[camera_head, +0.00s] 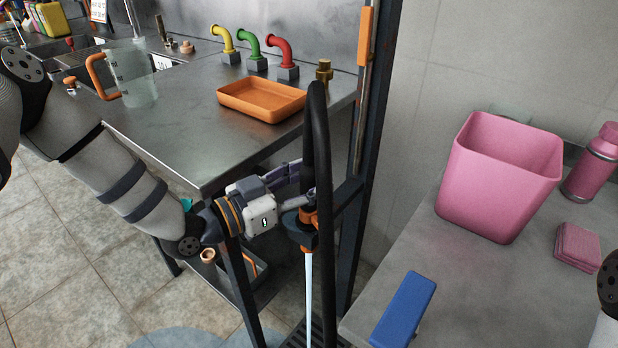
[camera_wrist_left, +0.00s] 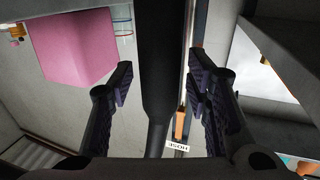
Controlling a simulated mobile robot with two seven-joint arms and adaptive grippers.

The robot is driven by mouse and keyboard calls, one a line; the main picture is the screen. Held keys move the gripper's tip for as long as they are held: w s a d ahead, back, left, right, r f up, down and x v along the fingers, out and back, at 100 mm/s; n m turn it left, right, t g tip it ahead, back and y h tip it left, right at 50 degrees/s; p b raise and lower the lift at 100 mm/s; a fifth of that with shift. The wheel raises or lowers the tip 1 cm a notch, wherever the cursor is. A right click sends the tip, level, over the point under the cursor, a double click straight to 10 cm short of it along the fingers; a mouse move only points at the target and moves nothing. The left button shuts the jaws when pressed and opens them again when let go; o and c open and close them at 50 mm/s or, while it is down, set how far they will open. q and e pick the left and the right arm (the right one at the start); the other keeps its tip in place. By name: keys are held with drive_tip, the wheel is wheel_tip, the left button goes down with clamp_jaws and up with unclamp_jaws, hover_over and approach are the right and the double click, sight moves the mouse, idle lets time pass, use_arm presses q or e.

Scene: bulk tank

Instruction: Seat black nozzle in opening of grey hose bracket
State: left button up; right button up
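A black hose (camera_head: 317,130) loops up and hangs down in front of a dark post. Orange and black fittings (camera_head: 302,228) show at its lower part, with a pale bluish streak straight below; which part is the black nozzle is unclear. My left gripper (camera_head: 302,184) is at the hose, fingers pointing right. In the left wrist view, its fingers (camera_wrist_left: 161,82) stand apart on either side of a thick black hose or nozzle part (camera_wrist_left: 159,50), with a narrow gap at the right finger. I cannot clearly pick out the grey bracket or its opening. My right gripper is out of view.
A steel table (camera_head: 190,120) holds an orange tray (camera_head: 262,112) and a clear jug (camera_head: 132,75). The right counter (camera_head: 450,270) carries a pink bin (camera_head: 495,185), a pink bottle (camera_head: 592,165) and a blue block (camera_head: 404,310). A HOSE label (camera_wrist_left: 178,147) shows in the wrist view.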

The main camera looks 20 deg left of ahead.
use_arm(q)
drive_tip(key=v, duration=1.2)
idle(0.3)
drive_tip(key=s+d+f+n+g+y+p, duration=0.1)
drive_tip(key=s+f+n+g+y, duration=0.25)
drive_tip(key=s+f, duration=0.45)
drive_tip(key=s+d+f+n+g+y+p, duration=0.1)
drive_tip(key=s+d+f+n+g+y, duration=0.3)
drive_tip(key=f, duration=0.7)
drive_tip(key=s+a+f+g+y, duration=0.1)
drive_tip(key=s+g, duration=0.3)
drive_tip(key=s, duration=0.7)
drive_tip(key=s+a+f+g+y, duration=0.2)
drive_tip(key=s+a+g, duration=0.2)
drive_tip(key=s, duration=0.7)
drive_tip(key=shift+s+a+f+g, duration=0.25)
drive_tip(key=shift+s+f+g, duration=0.15)
drive_tip(key=shift+g, duration=0.25)
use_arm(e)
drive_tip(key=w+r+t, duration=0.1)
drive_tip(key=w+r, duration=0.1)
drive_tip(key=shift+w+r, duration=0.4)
